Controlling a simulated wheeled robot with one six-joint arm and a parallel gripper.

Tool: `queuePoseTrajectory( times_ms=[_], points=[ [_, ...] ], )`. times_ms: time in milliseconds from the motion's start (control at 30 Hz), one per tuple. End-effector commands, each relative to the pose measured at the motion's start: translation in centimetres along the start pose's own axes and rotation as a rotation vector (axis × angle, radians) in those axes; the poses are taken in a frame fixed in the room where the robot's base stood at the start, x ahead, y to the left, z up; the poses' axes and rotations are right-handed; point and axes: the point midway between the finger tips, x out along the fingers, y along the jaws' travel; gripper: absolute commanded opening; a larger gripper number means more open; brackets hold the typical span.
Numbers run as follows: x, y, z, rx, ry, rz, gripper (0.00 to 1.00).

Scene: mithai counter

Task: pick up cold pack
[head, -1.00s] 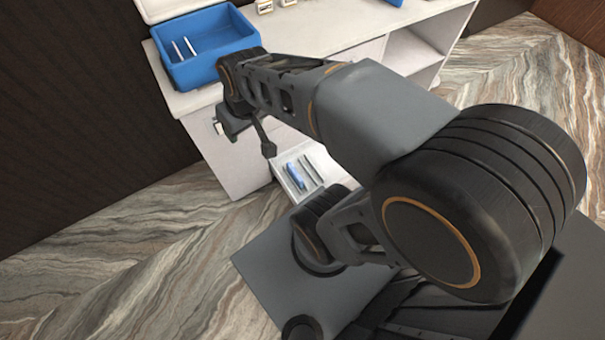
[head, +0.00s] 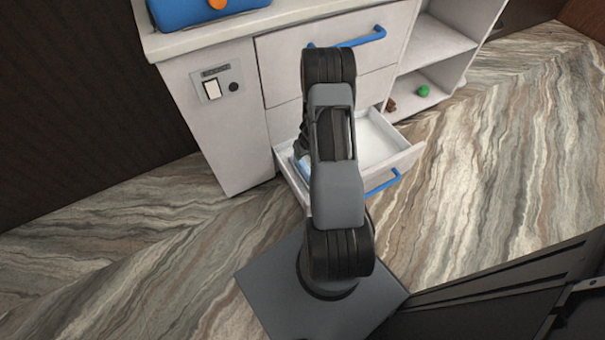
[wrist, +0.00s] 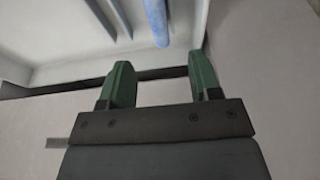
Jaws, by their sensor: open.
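The cold pack, a blue bar (wrist: 157,20), lies in the open white drawer (head: 408,160), beside thin grey dividers. In the wrist view it is at the top, just beyond my fingertips and between their lines, cut off by the frame edge. In the head view only a bluish bit of it (head: 303,166) shows at the drawer's left, the rest hidden by my arm. My gripper (wrist: 161,78) has its green fingers apart with nothing between them. It is at the drawer's edge and apart from the pack. My arm hides the gripper in the head view.
The open drawer has a blue handle (head: 382,181). A closed drawer above has a blue handle (head: 362,39). A blue box (head: 190,10) with an orange spot stands on the counter top. A green ball (head: 423,91) lies on the right shelf. Marbled floor is clear around.

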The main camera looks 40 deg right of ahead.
Motion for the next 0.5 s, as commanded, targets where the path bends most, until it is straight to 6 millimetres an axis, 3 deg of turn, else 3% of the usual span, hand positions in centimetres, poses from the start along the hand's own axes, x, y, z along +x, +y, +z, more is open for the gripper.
queuePoseTrajectory(
  times_ms=[33, 200, 500],
  points=[
    [1.4, 0.1, 0.5, 0.002, -0.006, 0.002, 0.57],
    [4.7, 0.3, 0.7, 0.001, -0.009, 0.005, 0.57],
    [8.5, 0.2, 0.6, 0.001, -0.008, 0.004, 0.57]
  ],
)
